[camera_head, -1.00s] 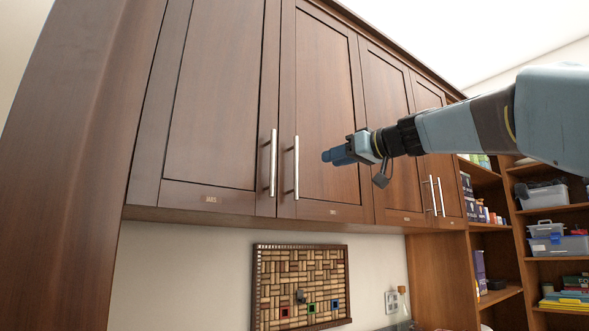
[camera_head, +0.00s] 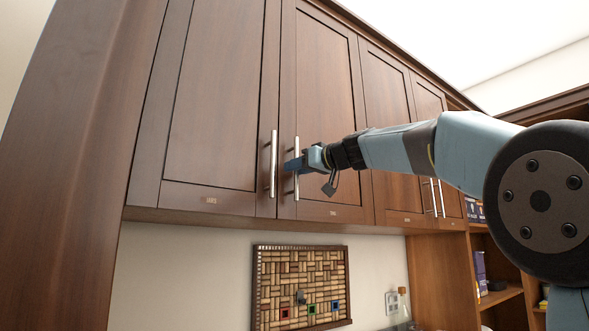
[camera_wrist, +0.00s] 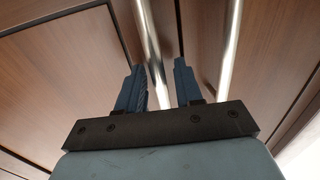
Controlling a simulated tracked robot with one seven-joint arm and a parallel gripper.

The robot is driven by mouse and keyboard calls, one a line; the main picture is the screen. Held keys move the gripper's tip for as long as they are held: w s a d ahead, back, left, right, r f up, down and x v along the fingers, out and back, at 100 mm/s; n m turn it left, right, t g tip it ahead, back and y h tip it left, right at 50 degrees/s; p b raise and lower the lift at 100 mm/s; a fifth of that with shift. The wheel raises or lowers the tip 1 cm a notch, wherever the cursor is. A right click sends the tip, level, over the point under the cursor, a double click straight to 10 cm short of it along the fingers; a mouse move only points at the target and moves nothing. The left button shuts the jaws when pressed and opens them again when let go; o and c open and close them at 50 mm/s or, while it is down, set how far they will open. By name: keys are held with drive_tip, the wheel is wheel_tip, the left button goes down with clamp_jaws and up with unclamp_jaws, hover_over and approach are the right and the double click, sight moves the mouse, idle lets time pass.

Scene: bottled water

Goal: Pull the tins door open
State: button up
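The wooden wall cabinet has several doors with small labels too small to read surely. The second door (camera_head: 325,95) from the left is shut, and its label looks like the tins one. Its upright metal handle (camera_head: 296,146) is on its left edge. My gripper (camera_head: 292,166) is at this handle's lower part, coming from the right. In the wrist view my gripper (camera_wrist: 160,85) has its two blue fingers apart, with a metal handle bar (camera_wrist: 152,50) running between them. Whether the fingers touch the bar is unclear.
The first door's handle (camera_head: 273,163) stands close to the left; a second bar (camera_wrist: 230,50) shows right of the fingers in the wrist view. The first door (camera_head: 215,90) is shut. A cork board (camera_head: 300,285) hangs below. Shelves (camera_head: 500,298) stand at the right.

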drive_tip(key=shift+w+a, duration=0.2)
drive_tip(key=shift+c, duration=0.2)
clamp_jaws()
